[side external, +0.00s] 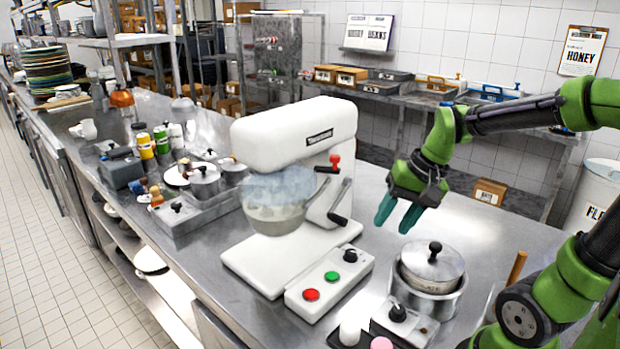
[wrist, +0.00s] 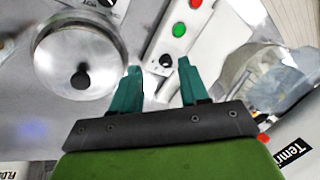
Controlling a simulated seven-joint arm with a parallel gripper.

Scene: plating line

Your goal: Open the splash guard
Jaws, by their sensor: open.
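A white stand mixer (side external: 293,135) stands on the steel counter with a metal bowl (side external: 275,218) under its head. A translucent, bluish splash guard (side external: 280,186) sits around the top of the bowl, below the head. It also shows at the right of the wrist view (wrist: 250,72). My gripper (side external: 396,219) is to the right of the mixer, above the counter, apart from the guard. Its teal fingers (wrist: 160,80) are spread and hold nothing. The guard's far side is hidden.
A control box (side external: 330,285) with red and green buttons lies in front of the mixer. A lidded pot (side external: 432,268) stands below and right of my gripper. Levers (side external: 341,200) stick out on the mixer's right side. Pots in a steel holder (side external: 190,213) stand left.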

